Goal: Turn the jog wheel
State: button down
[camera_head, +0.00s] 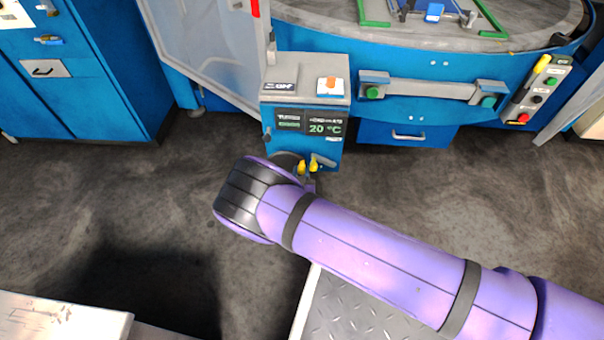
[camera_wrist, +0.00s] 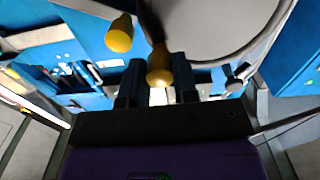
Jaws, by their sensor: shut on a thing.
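The blue control box (camera_head: 302,125) stands before the round machine and shows a display reading 20 °C. Low on its front, a dark round part (camera_head: 286,160), likely the jog wheel, is mostly hidden behind my arm. A second yellow knob (camera_wrist: 119,35) is apart, to the upper left. My gripper is largely hidden by my wrist in the head view.
A large grey disc (camera_wrist: 215,25) fills the wrist view's upper right; I cannot tell which part it is. A grey bar (camera_head: 430,90) with green buttons and a button panel (camera_head: 537,90) are at right. A blue cabinet (camera_head: 110,70) stands left. Dark floor (camera_head: 500,190) is clear.

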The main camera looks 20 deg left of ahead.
jog(key=c, duration=0.9)
grip_release()
jog(key=v, duration=1.1)
jog(key=shift+a, duration=0.1)
jog(key=shift+w, duration=0.1)
dwell(0.3)
